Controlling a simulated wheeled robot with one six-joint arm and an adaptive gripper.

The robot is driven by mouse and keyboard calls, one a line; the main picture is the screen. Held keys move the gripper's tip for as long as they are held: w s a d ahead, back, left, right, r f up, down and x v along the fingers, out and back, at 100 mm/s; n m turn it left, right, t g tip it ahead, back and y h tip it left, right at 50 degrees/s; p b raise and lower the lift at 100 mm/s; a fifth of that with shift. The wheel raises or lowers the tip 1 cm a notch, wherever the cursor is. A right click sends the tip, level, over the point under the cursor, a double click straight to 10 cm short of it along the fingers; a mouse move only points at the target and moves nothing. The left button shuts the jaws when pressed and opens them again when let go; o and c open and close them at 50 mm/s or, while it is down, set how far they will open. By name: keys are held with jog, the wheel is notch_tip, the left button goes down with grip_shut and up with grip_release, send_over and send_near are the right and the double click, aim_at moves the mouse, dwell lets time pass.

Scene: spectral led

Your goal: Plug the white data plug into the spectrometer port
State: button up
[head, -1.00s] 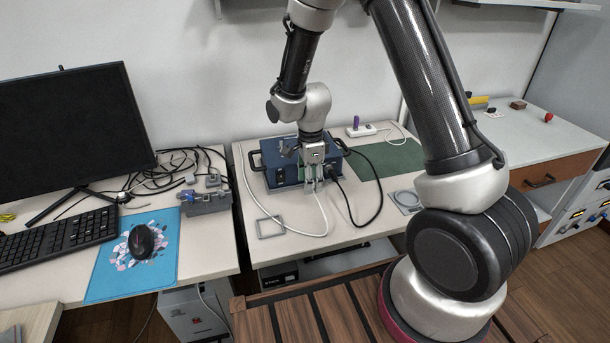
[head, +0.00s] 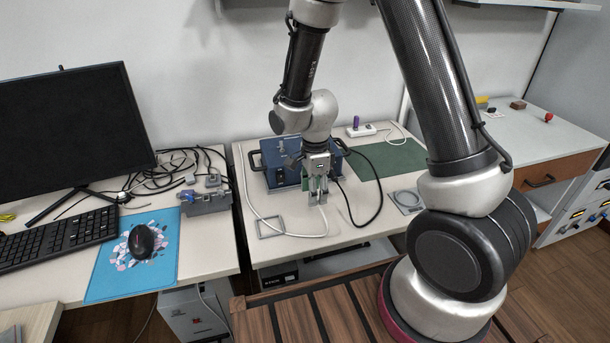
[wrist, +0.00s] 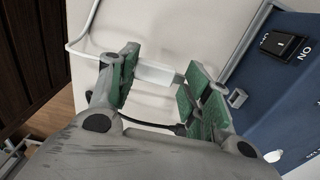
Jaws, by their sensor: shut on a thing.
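My gripper (head: 317,198) is in front of the blue spectrometer box (head: 279,178) on the table. In the wrist view its green-padded fingers are shut on the white data plug (wrist: 155,73), which lies across between the pads. A white cable (head: 268,217) loops over the table to the plug. The box front (wrist: 285,60) shows at the right of the wrist view with a black switch (wrist: 286,45). A small grey square socket (wrist: 237,98) stands at the box face near the right finger; I cannot tell whether it is the data port. The plug is apart from the box.
A black cable (head: 381,196) runs from the box front and curves right. A grey frame (head: 270,227) lies at the table's front left. A green mat (head: 391,161) and power strip (head: 366,130) lie behind right. Monitor, keyboard and mouse are on the left desk.

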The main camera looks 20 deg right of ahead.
aim_at(313, 209)
jog(key=shift+f, duration=0.1)
jog(key=shift+f, duration=2.15)
jog(key=o, duration=1.6)
jog(key=shift+r, duration=0.1)
jog(key=shift+r, duration=1.45)
notch_tip(313, 209, up, 12)
